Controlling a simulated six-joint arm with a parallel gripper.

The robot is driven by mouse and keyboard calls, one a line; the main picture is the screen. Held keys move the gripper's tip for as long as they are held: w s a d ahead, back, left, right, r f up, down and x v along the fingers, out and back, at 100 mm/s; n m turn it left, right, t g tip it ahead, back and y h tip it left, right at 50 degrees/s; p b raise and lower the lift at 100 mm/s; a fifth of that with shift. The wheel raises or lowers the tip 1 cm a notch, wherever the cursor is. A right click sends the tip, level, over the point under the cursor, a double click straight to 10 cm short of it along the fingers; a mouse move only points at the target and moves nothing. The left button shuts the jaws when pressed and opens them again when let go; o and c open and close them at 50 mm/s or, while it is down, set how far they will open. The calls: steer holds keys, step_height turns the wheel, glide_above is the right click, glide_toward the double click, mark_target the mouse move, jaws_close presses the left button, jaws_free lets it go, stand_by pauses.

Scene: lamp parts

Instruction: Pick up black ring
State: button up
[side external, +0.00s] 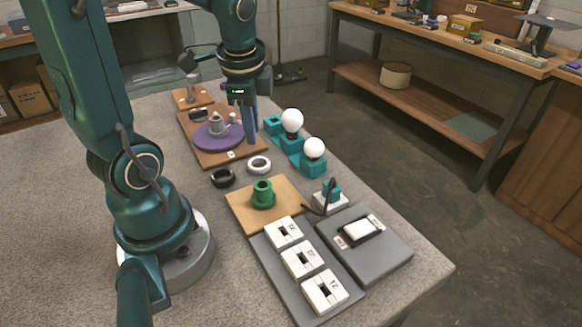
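The black ring (223,177) lies flat on the grey table, just left of a white ring (259,164). It sits between the wooden board with the purple disc and the light wooden board with the green part. My gripper (250,138) points down over the right edge of the purple disc's board, above and to the right of the black ring in the picture. It is apart from both rings. Its fingers are seen nearly edge-on, so their gap does not show clearly. I see nothing held between them.
A purple disc (212,139) carries a grey part on a wooden board. White bulbs (292,120) stand in teal holders to the right. A green part (263,194) stands on a light board. Grey trays with white blocks (302,259) are in front. The table left of the rings is clear.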

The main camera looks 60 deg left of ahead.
mark_target(224, 169)
steer(key=s+a+f+g, duration=0.1)
steer(key=a+f, duration=0.1)
steer(key=s+a+f+n+g+h, duration=0.1)
steer(key=a, duration=0.1)
steer(key=s+a+f, duration=0.1)
steer(key=a+f, duration=0.1)
steer(key=shift+s+f+n+g, duration=0.35)
steer(key=shift+n+g, duration=0.05)
steer(key=shift+s+f, duration=0.2)
steer(key=shift+s+a+f, duration=0.1)
steer(key=shift+s+f, duration=0.1)
steer(key=shift+f, duration=1)
steer(key=shift+s+a+f, duration=0.1)
steer(key=shift+s+f, duration=0.05)
steer(key=shift+f, duration=1.05)
jaws_close()
